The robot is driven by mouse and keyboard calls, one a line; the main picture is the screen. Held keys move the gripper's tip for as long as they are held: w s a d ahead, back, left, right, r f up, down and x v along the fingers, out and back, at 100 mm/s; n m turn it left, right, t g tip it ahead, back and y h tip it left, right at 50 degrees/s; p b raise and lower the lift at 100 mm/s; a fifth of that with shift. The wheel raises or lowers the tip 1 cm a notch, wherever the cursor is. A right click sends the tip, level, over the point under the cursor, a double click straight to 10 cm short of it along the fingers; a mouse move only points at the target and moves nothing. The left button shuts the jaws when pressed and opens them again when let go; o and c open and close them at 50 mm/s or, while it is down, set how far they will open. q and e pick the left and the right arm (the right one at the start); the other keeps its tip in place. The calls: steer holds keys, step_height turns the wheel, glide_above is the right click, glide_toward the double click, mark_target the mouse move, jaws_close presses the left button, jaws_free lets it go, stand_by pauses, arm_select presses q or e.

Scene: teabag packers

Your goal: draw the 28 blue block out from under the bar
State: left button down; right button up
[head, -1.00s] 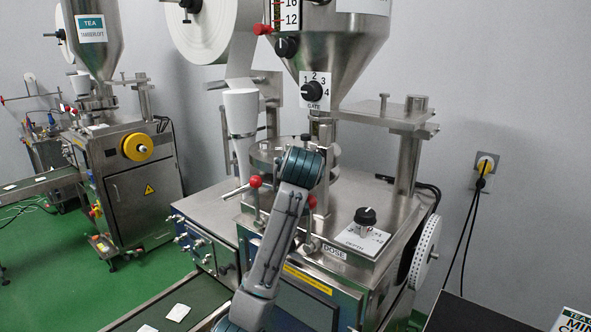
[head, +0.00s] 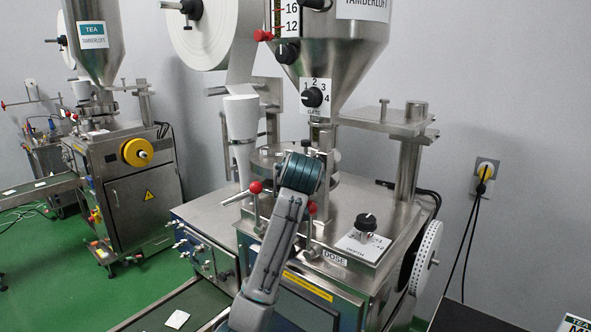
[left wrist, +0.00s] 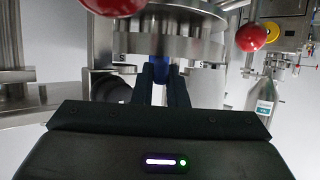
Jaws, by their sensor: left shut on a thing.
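My left arm reaches up from the bottom in the head view to the steel packing machine, its wrist in front of the dosing part. The fingertips are hidden there. In the left wrist view my left gripper (left wrist: 161,84) is shut on a blue block (left wrist: 160,71), which shows as a small patch between the dark fingers. Its number cannot be read. Steel parts lie just above and around it. I cannot tell which of them is the bar, or how far the block is under it. My right gripper is in neither view.
Red-knobbed levers stand left (head: 255,187) and right (head: 312,208) of my wrist; a red knob (left wrist: 251,38) is close in the wrist view. A dial plate (head: 366,244) sits right. A white funnel (head: 240,112) stands behind. A belt (head: 190,305) runs at lower left.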

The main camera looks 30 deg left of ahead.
arm_select(q)
steer(key=shift+s+d+f, duration=0.1)
steer(key=shift+s, duration=0.05)
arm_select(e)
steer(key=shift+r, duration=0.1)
